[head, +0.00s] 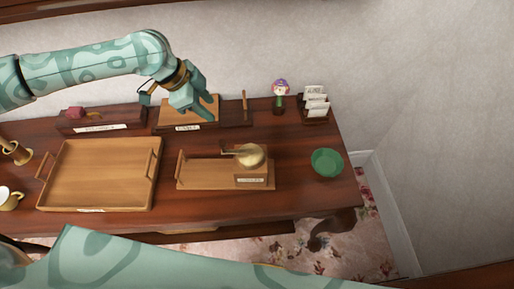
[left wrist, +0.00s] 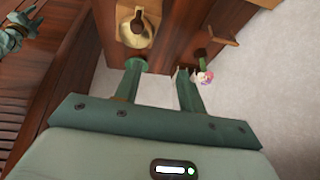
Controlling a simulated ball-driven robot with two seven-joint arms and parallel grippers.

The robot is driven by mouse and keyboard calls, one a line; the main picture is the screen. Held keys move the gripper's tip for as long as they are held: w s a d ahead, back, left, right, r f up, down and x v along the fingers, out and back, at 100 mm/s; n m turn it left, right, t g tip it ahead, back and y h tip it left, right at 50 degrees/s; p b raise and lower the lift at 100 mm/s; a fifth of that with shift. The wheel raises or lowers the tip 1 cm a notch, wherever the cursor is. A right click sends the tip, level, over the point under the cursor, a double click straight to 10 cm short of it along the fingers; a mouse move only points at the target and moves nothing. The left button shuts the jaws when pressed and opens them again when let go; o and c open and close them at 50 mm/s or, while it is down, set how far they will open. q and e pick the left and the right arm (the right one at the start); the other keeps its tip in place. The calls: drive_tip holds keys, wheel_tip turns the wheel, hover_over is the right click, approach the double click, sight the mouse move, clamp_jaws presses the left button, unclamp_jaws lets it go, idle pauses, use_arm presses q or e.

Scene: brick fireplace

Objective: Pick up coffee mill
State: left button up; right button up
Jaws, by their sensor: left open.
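The coffee mill (head: 251,156) has a brass dome, a crank handle pointing left and a wooden base with a small label. It stands at the right end of a small wooden tray (head: 200,174). The mill (left wrist: 137,28) also shows at the top of the left wrist view. My left gripper (head: 195,110) is open and empty, up and left of the mill in the head view. Its two fingers (left wrist: 160,75) are apart in the left wrist view. A teal part of mine at that view's left edge may be my right gripper; its jaws are unclear.
A larger empty tray (head: 100,175) lies left of the mill. A green bowl (head: 327,162) stands to its right. A brass mortar (head: 17,153) and cup (head: 10,199) are at the left.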

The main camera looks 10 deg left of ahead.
use_arm(q)
drive_tip(key=s+d+g, duration=0.1)
drive_tip(key=s, duration=0.1)
drive_tip(key=m+b, duration=0.1)
approach(239, 151)
drive_tip(key=shift+w+d+f+g+b, duration=0.2)
drive_tip(key=shift+w+d+f+b, duration=0.1)
drive_tip(key=shift+f, duration=0.3)
drive_tip(key=shift+w+d+f+g+b, duration=0.2)
drive_tip(key=shift+d+f+b, duration=0.1)
drive_tip(key=shift+f, duration=0.6)
drive_tip(key=b+x, duration=0.1)
drive_tip(key=x, duration=0.4)
drive_tip(key=shift+d+f, duration=0.1)
drive_tip(key=shift+f, duration=0.1)
drive_tip(key=shift+s, duration=0.1)
use_arm(e)
drive_tip(key=f, duration=0.1)
drive_tip(key=s+f, duration=0.1)
drive_tip(key=f, duration=0.1)
drive_tip(key=shift+f, duration=0.15)
use_arm(q)
clamp_jaws()
